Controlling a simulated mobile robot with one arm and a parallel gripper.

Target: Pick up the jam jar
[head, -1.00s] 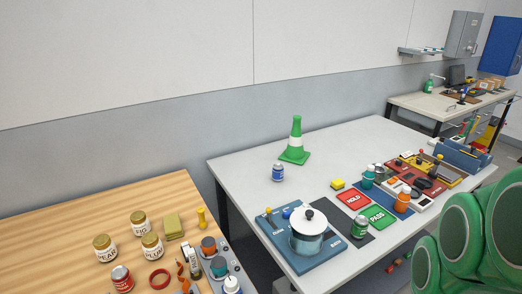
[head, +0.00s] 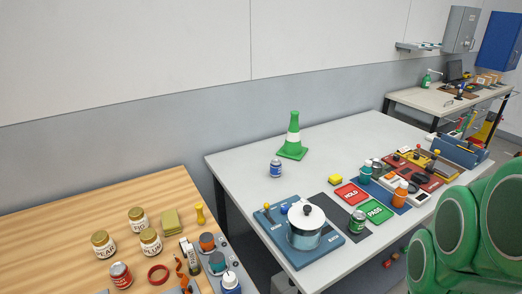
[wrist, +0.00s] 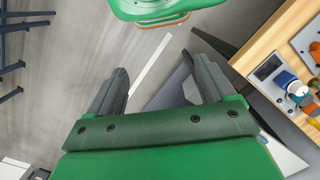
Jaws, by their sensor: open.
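Three jars with pale labels and gold lids stand upright on the wooden table at the lower left of the head view. One at the back (head: 138,220) seems to read FIG, one at the left (head: 104,245) PEAR, and one at the right (head: 150,242) PLUM. In the wrist view my gripper (wrist: 157,65) has its two dark fingers spread apart, with only floor and dark shapes behind them. It holds nothing and is away from the jars. The jars are not visible in the wrist view, and the fingers are not visible in the head view.
Near the jars are a red can (head: 121,276), a red ring (head: 158,274), a sponge-like block (head: 170,222) and a yellow peg (head: 200,213). The grey table (head: 235,180) holds a pot (head: 305,232), a green cone (head: 293,138) and a blue can (head: 275,169). A gap separates both tables.

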